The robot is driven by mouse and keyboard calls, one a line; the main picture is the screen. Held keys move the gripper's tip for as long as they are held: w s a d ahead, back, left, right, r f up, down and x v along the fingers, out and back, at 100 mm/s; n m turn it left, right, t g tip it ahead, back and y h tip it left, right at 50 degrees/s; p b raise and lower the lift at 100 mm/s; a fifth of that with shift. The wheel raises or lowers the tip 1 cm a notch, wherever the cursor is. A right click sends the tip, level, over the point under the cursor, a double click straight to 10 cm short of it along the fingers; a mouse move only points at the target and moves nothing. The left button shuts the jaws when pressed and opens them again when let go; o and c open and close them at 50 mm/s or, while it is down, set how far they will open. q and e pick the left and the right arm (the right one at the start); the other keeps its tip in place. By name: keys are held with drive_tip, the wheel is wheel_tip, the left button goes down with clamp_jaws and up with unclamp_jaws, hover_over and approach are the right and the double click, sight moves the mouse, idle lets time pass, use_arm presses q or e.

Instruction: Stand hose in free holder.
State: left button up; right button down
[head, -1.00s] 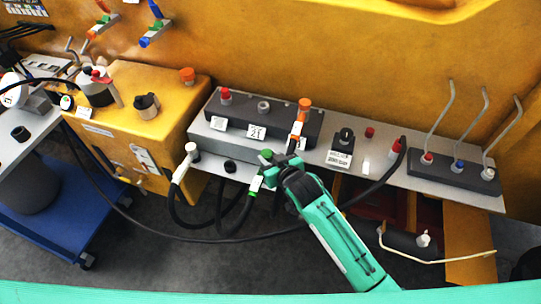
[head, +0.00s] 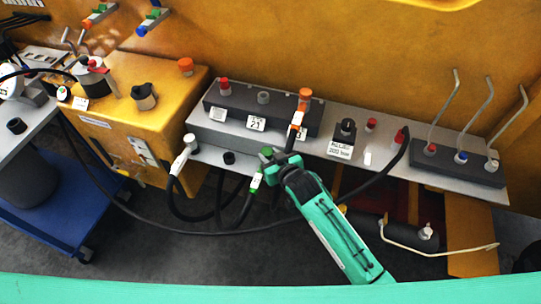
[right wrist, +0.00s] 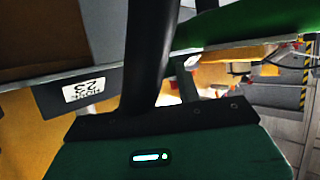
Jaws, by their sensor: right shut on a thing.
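My right gripper (head: 284,163) is shut on a black hose with an orange and white end (head: 296,122). The hose end points up, in front of the dark block, close below an orange cap (head: 305,97); I cannot tell whether they touch. In the right wrist view the black hose (right wrist: 150,50) rises from the jaw, with a HOSE 23 label (right wrist: 84,90) beside it. A black ring-like holder (head: 229,158) on the lower ledge looks empty. A white hose end (head: 180,162) and a green hose end (head: 256,180) hang beside it. My left gripper is out of view.
Several metal levers (head: 489,118) rise farther right. A yellow box (head: 125,120) stands left. A long black hose loops below the ledge.

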drive_tip(key=shift+r+p, duration=0.1)
drive_tip(key=shift+p, duration=0.75)
idle(1.1)
drive_tip(key=shift+f+b, duration=0.9)
drive_tip(key=shift+f, duration=0.85)
drive_tip(key=c, duration=0.9)
unclamp_jaws()
drive_tip(key=shift+s+f, duration=0.1)
drive_tip(key=b+v, duration=0.2)
drive_tip(key=v, duration=1.1)
drive_tip(key=shift+s+d, duration=0.25)
drive_tip(key=shift+s, duration=0.05)
